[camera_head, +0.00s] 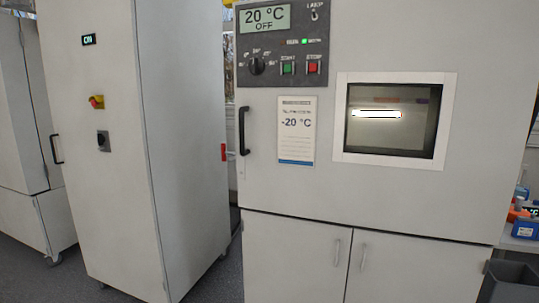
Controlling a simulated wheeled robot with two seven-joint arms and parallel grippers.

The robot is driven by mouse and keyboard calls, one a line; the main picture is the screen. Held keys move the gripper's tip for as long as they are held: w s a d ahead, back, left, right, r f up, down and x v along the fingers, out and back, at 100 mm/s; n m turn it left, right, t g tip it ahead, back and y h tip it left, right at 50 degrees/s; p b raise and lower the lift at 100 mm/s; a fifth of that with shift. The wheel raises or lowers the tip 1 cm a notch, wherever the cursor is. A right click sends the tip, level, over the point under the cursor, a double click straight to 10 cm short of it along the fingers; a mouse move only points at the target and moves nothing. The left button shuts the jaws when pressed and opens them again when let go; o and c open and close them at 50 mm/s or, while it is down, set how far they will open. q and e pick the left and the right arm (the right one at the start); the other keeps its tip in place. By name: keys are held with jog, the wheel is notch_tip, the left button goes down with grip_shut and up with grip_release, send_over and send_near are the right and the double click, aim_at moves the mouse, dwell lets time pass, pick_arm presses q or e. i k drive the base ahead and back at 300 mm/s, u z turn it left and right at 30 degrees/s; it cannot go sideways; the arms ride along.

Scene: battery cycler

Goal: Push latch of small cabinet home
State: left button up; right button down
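A light grey chamber cabinet (370,205) with a window fills the right half of the view. Its black door handle (242,130) stands upright on the left edge. A small red latch-like piece (223,152) shows just left of that edge, beside the tall cabinet's side; I cannot tell which cabinet it belongs to, or whether it is fully in. Two lower doors (300,262) with slim vertical handles look shut. I cannot tell which cabinet the task calls small. Neither of my grippers is in view.
Another cabinet (22,150) is at the far left. A dark bin (508,284) and blue boxes (525,229) are at the right. Grey floor (222,285) shows below.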

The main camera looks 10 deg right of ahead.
aim_at(224, 153)
jog(key=z, duration=0.35)
jog(key=i, duration=2.5)
jog(key=z, duration=0.05)
